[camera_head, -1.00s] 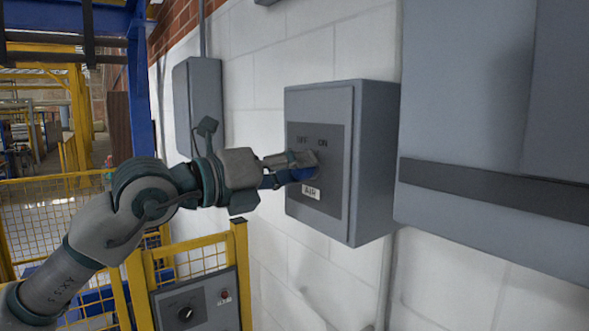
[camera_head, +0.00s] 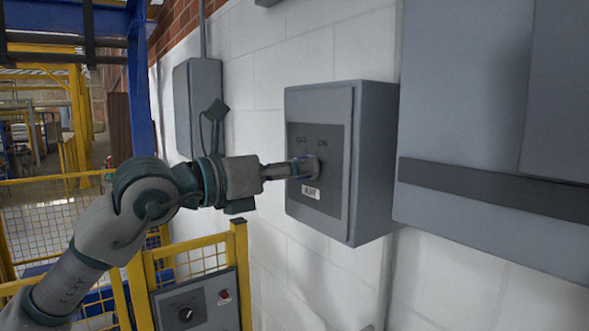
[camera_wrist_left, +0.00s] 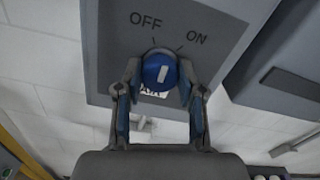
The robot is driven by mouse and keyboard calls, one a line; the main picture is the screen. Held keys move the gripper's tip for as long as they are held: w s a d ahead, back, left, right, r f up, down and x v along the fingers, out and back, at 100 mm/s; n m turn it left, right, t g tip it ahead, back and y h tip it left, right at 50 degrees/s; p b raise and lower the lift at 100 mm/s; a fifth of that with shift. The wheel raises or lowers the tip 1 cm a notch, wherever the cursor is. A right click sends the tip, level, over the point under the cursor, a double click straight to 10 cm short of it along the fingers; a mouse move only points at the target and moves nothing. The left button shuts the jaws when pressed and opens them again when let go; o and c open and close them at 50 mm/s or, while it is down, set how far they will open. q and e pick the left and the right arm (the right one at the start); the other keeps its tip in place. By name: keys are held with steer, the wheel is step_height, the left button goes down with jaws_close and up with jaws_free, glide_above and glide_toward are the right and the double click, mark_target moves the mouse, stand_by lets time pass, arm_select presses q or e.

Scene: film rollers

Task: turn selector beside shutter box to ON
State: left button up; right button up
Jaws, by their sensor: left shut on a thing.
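The selector is a round blue knob (camera_wrist_left: 160,66) with a white mark, on a grey box (camera_head: 372,160) on the wall. OFF and ON are printed above it, with an AIR label below. In the left wrist view, the mark leans to the upper right, toward ON. My left gripper (camera_wrist_left: 160,78) is shut on the knob, one finger on each side; in the head view the gripper (camera_head: 304,167) mostly hides the knob. My right gripper is not in view. No box shows a readable shutter label.
A large grey cabinet (camera_head: 470,130) with a dark band stands close on the right. A smaller grey box (camera_head: 198,105) is on the wall behind my arm. A lower panel (camera_head: 196,302) with a black knob hangs by the yellow fence (camera_head: 242,275).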

arm_select(q)
steer(key=m, duration=0.2)
steer(key=m+p, duration=0.1)
steer(key=m, duration=0.3)
steer(key=shift+w+f, duration=0.1)
steer(key=shift+f, duration=0.15)
steer(key=shift+d+m, duration=0.1)
steer(key=shift+m, duration=0.2)
steer(key=o, duration=1.1)
steer(key=shift+w, duration=0.1)
steer(key=shift+o, duration=0.2)
steer(key=v, duration=1.2)
steer(key=shift+w, duration=0.1)
